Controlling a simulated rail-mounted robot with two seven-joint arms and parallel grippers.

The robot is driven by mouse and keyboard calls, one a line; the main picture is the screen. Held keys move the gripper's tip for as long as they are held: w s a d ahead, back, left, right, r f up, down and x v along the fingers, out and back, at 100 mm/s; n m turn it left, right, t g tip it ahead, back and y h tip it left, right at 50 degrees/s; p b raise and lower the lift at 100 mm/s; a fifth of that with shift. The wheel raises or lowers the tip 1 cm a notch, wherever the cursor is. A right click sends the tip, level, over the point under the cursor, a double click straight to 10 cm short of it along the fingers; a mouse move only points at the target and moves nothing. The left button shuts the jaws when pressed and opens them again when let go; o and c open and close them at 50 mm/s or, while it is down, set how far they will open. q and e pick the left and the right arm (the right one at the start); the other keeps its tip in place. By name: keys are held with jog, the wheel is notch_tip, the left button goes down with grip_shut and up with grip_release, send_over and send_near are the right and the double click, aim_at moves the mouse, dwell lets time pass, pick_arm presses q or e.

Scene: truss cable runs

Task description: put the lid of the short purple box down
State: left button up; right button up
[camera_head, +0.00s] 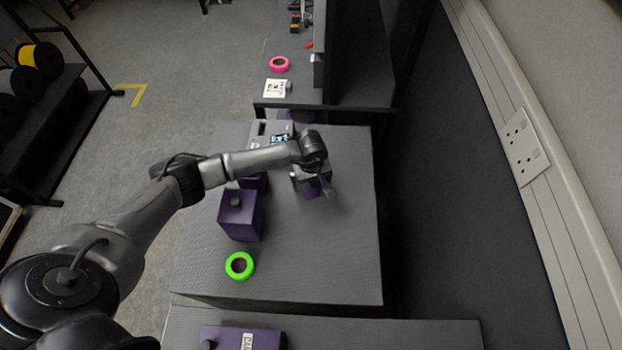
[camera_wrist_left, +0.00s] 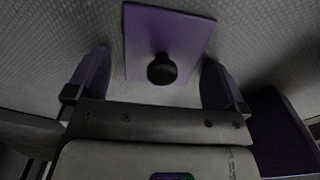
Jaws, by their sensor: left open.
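A flat purple lid (camera_wrist_left: 185,35) with a round black knob (camera_wrist_left: 161,69) shows in the left wrist view, flat over the grey worktop and seemingly lying on it. My left gripper (camera_wrist_left: 155,85) is open, with one finger on each side of the knob and clear of it. In the head view my left gripper (camera_head: 318,190) is low over the worktop, and a bit of the purple lid (camera_head: 312,187) shows by it. A purple box (camera_head: 253,182) is partly hidden behind my left arm; I cannot see its top. My right gripper is out of view.
A purple box with a black knob (camera_head: 240,217) stands left of the gripper. A green tape roll (camera_head: 240,266) lies in front of it. Another purple box (camera_head: 266,338) with a label is at the bottom edge. The worktop (camera_head: 330,260) is clear at front right.

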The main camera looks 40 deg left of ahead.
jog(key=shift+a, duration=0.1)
pick_arm(q)
jog(key=shift+r, duration=0.4)
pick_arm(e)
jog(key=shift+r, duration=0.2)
pick_arm(q)
notch_tip(320, 180, up, 12)
jog(key=p, duration=0.1)
jog(key=shift+f, duration=0.25)
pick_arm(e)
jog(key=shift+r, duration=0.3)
